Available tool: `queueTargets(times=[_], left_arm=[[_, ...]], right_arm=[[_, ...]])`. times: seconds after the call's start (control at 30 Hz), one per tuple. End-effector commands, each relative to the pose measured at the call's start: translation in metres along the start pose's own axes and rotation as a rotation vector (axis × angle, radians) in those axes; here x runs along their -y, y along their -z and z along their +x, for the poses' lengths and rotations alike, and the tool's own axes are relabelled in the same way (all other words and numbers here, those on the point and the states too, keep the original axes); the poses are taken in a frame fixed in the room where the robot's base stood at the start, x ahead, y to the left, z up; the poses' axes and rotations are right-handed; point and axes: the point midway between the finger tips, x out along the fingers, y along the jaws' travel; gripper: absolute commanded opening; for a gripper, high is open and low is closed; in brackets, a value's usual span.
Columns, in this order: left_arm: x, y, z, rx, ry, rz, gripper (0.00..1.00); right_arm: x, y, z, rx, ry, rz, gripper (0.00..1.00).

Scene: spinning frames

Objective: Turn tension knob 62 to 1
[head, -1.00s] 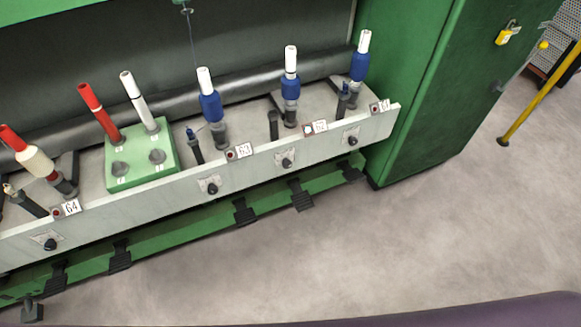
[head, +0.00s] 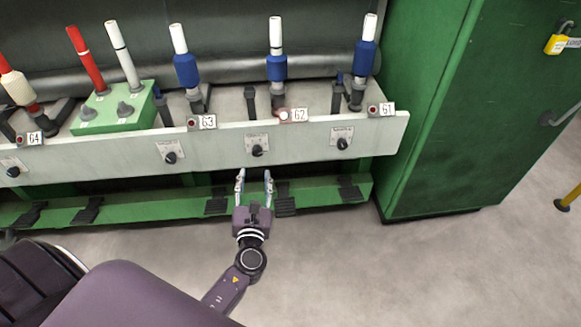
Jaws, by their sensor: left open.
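The black tension knob 62 (head: 257,151) sits on the pale front rail below a small scale plate, under the label 62 (head: 299,115). Its pointer setting is too small to read. My left gripper (head: 254,173) is just below the knob in the head view, fingers pointing up at it. Its two fingers are apart with nothing between them, and I see no contact with the knob. My right gripper is not in view.
Knob 63 (head: 170,158) is to the left and knob 61 (head: 342,143) to the right on the same rail (head: 215,147). Black pedals (head: 285,206) line the green lower beam. A green cabinet (head: 440,110) stands at the right. Open floor lies in front.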

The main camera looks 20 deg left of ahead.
Motion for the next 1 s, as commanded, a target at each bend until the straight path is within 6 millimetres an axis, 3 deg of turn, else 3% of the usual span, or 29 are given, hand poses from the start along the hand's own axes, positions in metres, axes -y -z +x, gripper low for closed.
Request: queueTargets(times=[0.17, 0.6, 1.0], left_arm=[[-0.002, -0.016, 0.01, 0.048, -0.011, 0.067, 0.41], [-0.002, -0.018, 0.073, 0.044, -0.008, 0.063, 0.41], [-0.002, -0.018, 0.08, 0.042, -0.008, 0.061, 0.39]], right_arm=[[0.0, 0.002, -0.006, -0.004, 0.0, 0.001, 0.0], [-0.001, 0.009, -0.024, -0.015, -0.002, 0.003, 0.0], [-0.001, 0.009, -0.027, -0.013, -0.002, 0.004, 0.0]])
